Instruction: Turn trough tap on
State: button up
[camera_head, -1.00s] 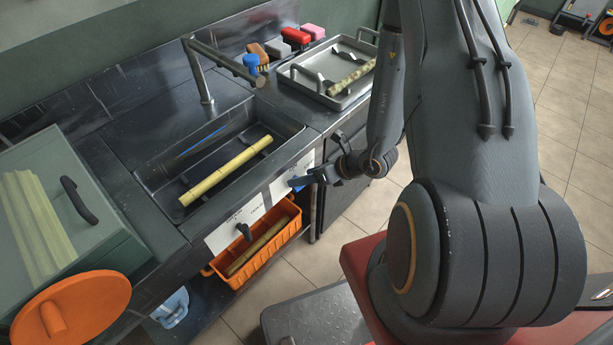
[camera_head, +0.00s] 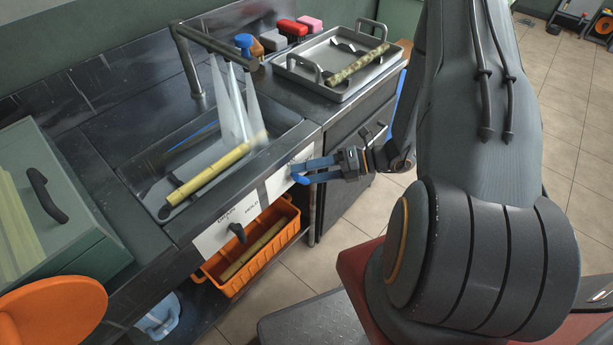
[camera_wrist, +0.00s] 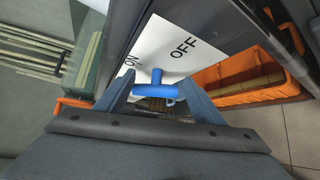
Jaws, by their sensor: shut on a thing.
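The trough tap's blue handle (camera_head: 306,200) is on the front of the counter below the trough (camera_head: 290,137). It also shows in the wrist view (camera_wrist: 155,91), in front of a white label (camera_wrist: 160,50) marked ON and OFF. My gripper (camera_head: 300,174) is shut on the blue handle, with one finger on each side of it in the wrist view (camera_wrist: 156,88). Water (camera_head: 236,105) runs from the spout (camera_head: 222,47) into the trough. A yellow cane (camera_head: 210,172) lies in the trough under the stream.
A black handle (camera_head: 237,232) sits on the panel left of the blue one. An orange crate (camera_head: 290,210) holding cane stands below the counter. A metal tray (camera_head: 345,97) with a cane is at the back right. A green lidded box (camera_head: 80,225) is at the left.

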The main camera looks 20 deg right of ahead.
jog(key=shift+s+a+m+y+b, duration=0.2)
jog(key=shift+m+y+b, duration=0.4)
jog(key=shift+y+b, duration=0.3)
jog(key=o, duration=1.1)
jog(key=shift+c, duration=0.2)
jog(key=shift+d, duration=0.1)
jog(key=shift+d, duration=0.15)
jog(key=b+v, duration=0.1)
jog(key=v, duration=0.6)
jog(key=shift+d+b, duration=0.25)
jog(key=shift+b, duration=0.15)
jog(key=shift+s+a+r, duration=0.1)
jog(key=shift+s+r, duration=0.05)
